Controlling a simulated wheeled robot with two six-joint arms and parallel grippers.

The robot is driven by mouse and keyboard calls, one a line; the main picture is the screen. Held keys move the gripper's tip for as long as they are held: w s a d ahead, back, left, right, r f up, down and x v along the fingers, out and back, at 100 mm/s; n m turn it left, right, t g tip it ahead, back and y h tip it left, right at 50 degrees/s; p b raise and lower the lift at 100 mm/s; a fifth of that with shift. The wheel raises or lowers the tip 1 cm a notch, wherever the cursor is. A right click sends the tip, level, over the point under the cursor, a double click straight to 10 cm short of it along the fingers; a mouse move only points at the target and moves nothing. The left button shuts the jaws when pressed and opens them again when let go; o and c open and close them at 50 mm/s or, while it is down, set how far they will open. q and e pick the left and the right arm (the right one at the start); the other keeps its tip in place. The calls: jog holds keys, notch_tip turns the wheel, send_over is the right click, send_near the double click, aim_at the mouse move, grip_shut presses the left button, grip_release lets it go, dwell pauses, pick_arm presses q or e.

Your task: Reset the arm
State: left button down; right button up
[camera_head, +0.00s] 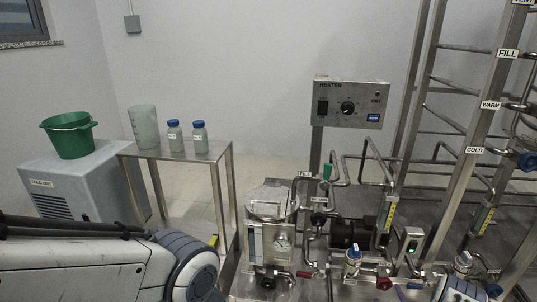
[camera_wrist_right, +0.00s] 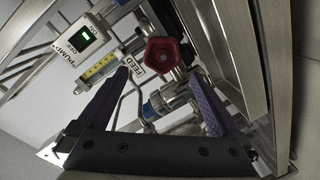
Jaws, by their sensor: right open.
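My right gripper (camera_wrist_right: 158,74) is open in the right wrist view, with its two purple fingers spread wide and nothing held between them. A red valve handle (camera_wrist_right: 163,52) shows between and beyond the fingertips; I cannot tell how far off it is. In the head view only a small purple part of the right gripper (camera_head: 401,294) shows at the bottom edge, close to the red handle (camera_head: 384,283). My left arm crosses the lower left of the head view. Its gripper is out of frame.
The pipe skid, with its heater box (camera_head: 348,103) and steel frame, fills the right side. The wrist view shows a pump switch box (camera_wrist_right: 83,37) and a FEED label (camera_wrist_right: 130,59). A steel table (camera_head: 178,151) with a beaker and bottles, and a green bucket (camera_head: 70,136), stand left.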

jog(key=w+a+r+m+g+y, duration=0.1)
jog(key=w+a+r+g, duration=0.3)
jog(key=w+r, duration=0.55)
jog(key=s+a+r+m+g+y, duration=0.1)
jog(key=s+a+r+m+g, duration=0.25)
jog(key=a+r, duration=0.65)
jog(key=s+a+r+n+g+y+p, duration=0.1)
jog(key=s+a+r+g+p, duration=0.15)
jog(key=s+a+r, duration=0.75)
jog(key=s+a+r+n+g+y+p, duration=0.1)
jog(key=s+a+r+g+p, duration=0.15)
jog(key=s+a+r, duration=0.75)
jog(key=s+a+r+n+g+p, duration=0.1)
jog(key=s+a+r+n+g, duration=0.2)
jog(key=s+a, duration=0.75)
jog(key=s+d+r+p, duration=0.1)
jog(key=s+r+p, duration=0.1)
jog(key=r+p, duration=1.7)
jog(key=s+d+r+m+p, duration=0.1)
jog(key=s+d+r+p, duration=0.1)
jog(key=r+p, duration=1.6)
jog(key=shift+s+d+r+g+p, duration=0.15)
jog(key=shift+d+r+g+p, duration=0.15)
jog(key=shift+r+g+p, duration=0.1)
